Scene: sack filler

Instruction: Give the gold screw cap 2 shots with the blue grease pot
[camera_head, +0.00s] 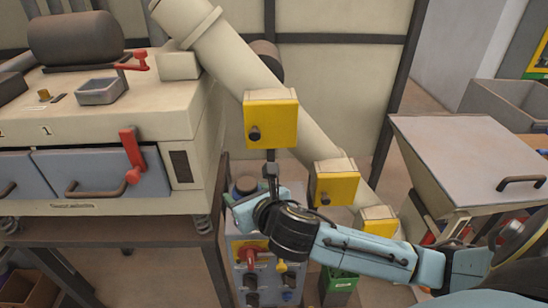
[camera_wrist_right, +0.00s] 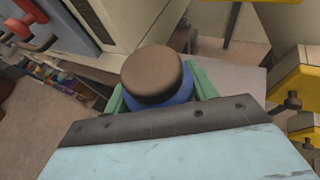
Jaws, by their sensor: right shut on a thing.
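The gold screw cap (camera_head: 44,95) is small and sits on the cream top of the machine at the far left. My right gripper (camera_head: 243,197) is in front of the machine's right end, well to the right of the cap. It is shut on the blue grease pot (camera_head: 245,185), whose dark top shows above the fingers. In the right wrist view the pot (camera_wrist_right: 172,97) shows its brown-grey round top and part of a blue body between green fingers. The pot looks roughly upright; its lower part is hidden. My left gripper is in neither view.
A grey open tray (camera_head: 100,91) and a red-handled part (camera_head: 138,61) stand near the gold cap. A red lever (camera_head: 132,155) sticks out of the machine front. Yellow boxes (camera_head: 270,118) hang on the slanted tube. A control cabinet (camera_head: 250,255) stands below my right gripper.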

